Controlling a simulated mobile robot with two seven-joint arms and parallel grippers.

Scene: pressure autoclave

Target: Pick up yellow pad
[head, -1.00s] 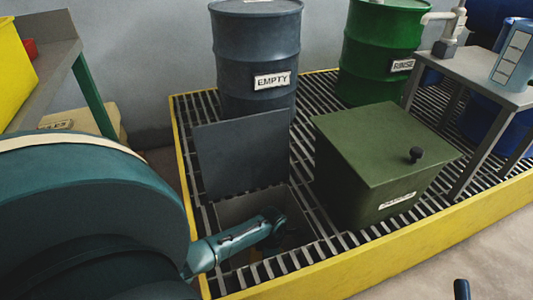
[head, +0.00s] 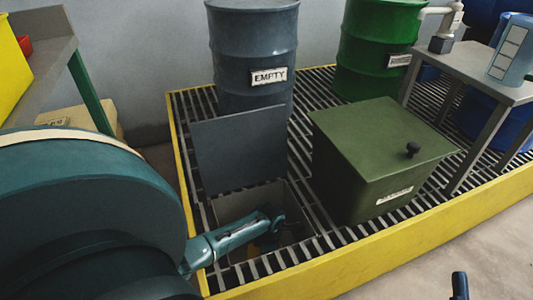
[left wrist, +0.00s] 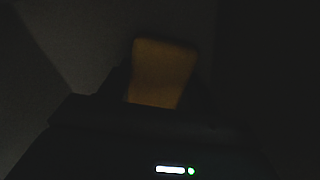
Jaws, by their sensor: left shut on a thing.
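The yellow pad (left wrist: 160,72) shows dimly in the left wrist view, upright between the fingers of my left gripper (left wrist: 158,98). My left gripper is shut on it. In the head view my left gripper (head: 270,232) reaches down into an open grey box (head: 232,206) whose lid (head: 240,150) stands raised behind it. A small dull yellow patch of the pad (head: 266,243) shows below the wrist; the rest is hidden. A dark finger-like part of my right gripper (head: 460,286) shows at the bottom right edge, too little to tell its state.
The box stands on a grated pallet with a yellow rim (head: 400,254). A closed green box (head: 370,150) is close on its right. The grey EMPTY drum (head: 252,50) and green drum (head: 376,60) stand behind. A small table (head: 470,75) is at the right.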

